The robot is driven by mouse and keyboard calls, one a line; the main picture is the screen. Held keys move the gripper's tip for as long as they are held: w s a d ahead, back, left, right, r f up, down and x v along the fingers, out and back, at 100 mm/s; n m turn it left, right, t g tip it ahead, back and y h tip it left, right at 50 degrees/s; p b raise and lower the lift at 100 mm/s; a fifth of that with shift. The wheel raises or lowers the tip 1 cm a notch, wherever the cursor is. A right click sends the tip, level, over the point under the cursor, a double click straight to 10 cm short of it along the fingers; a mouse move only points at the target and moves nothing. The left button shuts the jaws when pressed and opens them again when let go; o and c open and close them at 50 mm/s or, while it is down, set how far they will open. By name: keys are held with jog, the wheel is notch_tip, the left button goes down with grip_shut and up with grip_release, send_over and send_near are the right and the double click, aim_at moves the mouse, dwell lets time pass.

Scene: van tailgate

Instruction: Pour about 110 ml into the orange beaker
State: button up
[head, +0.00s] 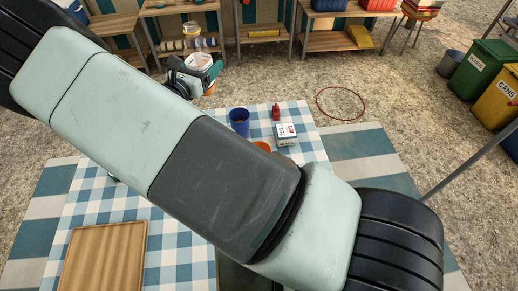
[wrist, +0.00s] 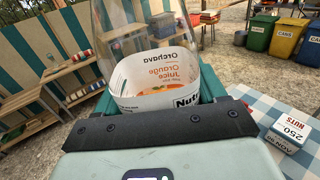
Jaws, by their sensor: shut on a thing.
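A clear bottle with a white orange juice label (wrist: 158,78) stands between the teal fingers of my gripper (wrist: 155,98) in the wrist view. My gripper is shut on it. In the head view my gripper (head: 199,78) and the bottle (head: 199,61) are small, beyond my arm and above the ground past the table's far left corner. How much liquid is inside I cannot tell. The orange beaker (head: 262,146) shows only as a sliver of rim in the head view; my arm hides the rest. The bottle is apart from it, to its upper left.
On the checked cloth (head: 300,112) stand a blue cup (head: 239,117), a small red object (head: 276,111) and a white nuts box (head: 286,131) near the beaker. A wooden board (head: 103,258) lies front left. My arm covers the middle of the table.

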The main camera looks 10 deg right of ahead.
jog(key=shift+r, duration=0.55)
jog(key=s+d+m+g+h, duration=0.8)
jog(key=s+d+m+g, duration=0.15)
jog(key=d+g, duration=0.2)
jog(key=shift+n, duration=0.25)
jog(key=shift+s+a+f, duration=0.1)
jog(key=shift+s+f, duration=0.1)
jog(key=shift+f, duration=1.1)
jog(key=shift+s+a+f, duration=0.1)
jog(key=shift+s+f, duration=0.05)
jog(key=shift+f, duration=1.15)
